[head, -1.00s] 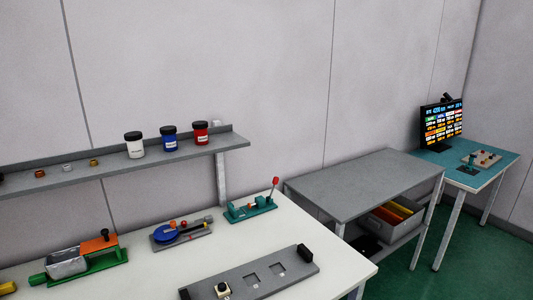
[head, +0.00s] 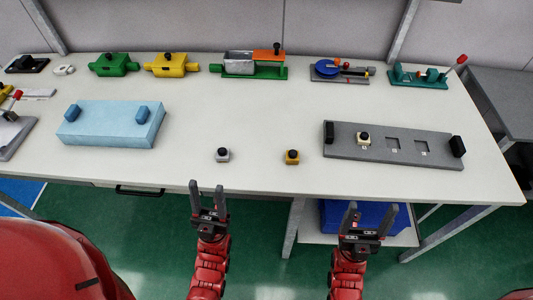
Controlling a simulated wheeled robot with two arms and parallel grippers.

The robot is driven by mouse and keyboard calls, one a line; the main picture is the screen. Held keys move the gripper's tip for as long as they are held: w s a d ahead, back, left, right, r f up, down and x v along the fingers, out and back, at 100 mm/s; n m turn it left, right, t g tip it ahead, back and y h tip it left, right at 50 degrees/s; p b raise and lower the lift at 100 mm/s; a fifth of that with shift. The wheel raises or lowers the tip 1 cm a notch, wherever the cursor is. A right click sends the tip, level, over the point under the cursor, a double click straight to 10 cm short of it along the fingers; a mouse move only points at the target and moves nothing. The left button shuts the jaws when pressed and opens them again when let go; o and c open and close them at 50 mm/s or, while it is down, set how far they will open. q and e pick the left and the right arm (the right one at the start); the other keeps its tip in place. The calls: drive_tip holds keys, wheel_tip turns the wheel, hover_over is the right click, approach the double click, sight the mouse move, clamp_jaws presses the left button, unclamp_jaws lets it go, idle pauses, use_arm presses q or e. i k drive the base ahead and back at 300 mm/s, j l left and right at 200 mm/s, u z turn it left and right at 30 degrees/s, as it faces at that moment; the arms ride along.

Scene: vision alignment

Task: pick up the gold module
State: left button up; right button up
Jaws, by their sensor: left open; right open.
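The gold module (head: 292,157) is a small yellow block with a dark round top. It stands on the white table near its front edge, left of the grey slotted plate. My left gripper (head: 207,186) is open and empty at the table's front edge, to the left of the gold module. My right gripper (head: 368,212) is open and empty in front of the table edge, to the right of the module. Neither gripper touches it.
A silver module (head: 222,155) stands left of the gold one. A cream module (head: 363,139) sits in the grey plate (head: 345,153) beside empty slots. A light blue block (head: 100,128) lies at left. Coloured fixtures (head: 255,65) line the back. The middle of the table (head: 250,115) is clear.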

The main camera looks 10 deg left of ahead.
sight(292, 155)
drive_tip(key=j+z, duration=0.35)
drive_tip(key=z, duration=0.15)
drive_tip(key=j+z, duration=0.5)
drive_tip(key=l, duration=0.1)
